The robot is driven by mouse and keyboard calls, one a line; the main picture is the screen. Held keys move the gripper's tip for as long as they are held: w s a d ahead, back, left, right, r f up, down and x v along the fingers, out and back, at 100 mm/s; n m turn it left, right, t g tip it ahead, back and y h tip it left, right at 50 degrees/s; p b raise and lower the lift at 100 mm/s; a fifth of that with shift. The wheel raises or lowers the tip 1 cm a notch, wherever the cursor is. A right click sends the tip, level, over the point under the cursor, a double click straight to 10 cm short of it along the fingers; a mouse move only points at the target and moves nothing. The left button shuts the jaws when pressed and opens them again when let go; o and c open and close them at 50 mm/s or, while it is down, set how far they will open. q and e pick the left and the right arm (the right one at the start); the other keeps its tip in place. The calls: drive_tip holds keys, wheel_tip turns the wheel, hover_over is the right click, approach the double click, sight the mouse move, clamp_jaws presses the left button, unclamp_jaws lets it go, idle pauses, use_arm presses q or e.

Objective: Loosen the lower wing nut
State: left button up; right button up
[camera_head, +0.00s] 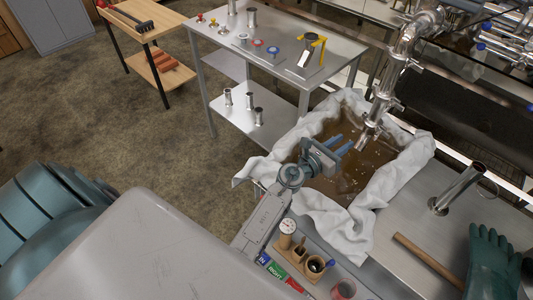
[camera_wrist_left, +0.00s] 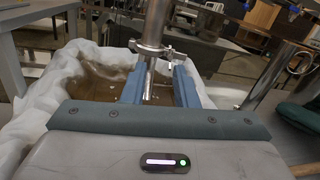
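A steel pipe (camera_head: 385,88) comes down at a slant over the cloth-lined basin. A clamp (camera_head: 372,121) sits around its lower part; in the left wrist view the clamp (camera_wrist_left: 150,48) is a band with a small bolt or wing nut (camera_wrist_left: 171,52) sticking out on its right side. Another clamp (camera_head: 413,64) sits higher on the pipe. My left gripper (camera_head: 342,144) is open and empty, its blue fingers pointing at the pipe from the lower left. In the left wrist view its fingers (camera_wrist_left: 159,74) frame the pipe's lower end, apparently short of it. My right gripper is not in view.
The basin (camera_head: 352,190) holds brown liquid under white cloth. A short upright pipe (camera_head: 459,186), a wooden stick (camera_head: 425,259) and green gloves (camera_head: 490,262) are on the steel surface at right. A steel table (camera_head: 285,40) with fittings stands behind.

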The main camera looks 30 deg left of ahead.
use_arm(q)
drive_tip(key=s+a+f+n+g+y, duration=0.1)
drive_tip(key=s+a+f+n+y, duration=0.1)
drive_tip(key=s+a+n+y, duration=0.4)
drive_tip(key=s+a+f+n+g+y, duration=0.1)
drive_tip(key=s+a+n+y, duration=0.4)
drive_tip(key=a+n, duration=0.7)
drive_tip(key=f+n+y, duration=0.1)
drive_tip(key=n, duration=0.5)
drive_tip(key=shift+s+f+n+y, duration=0.25)
drive_tip(key=shift+s+n+y, duration=0.05)
drive_tip(key=shift+s+n, duration=0.1)
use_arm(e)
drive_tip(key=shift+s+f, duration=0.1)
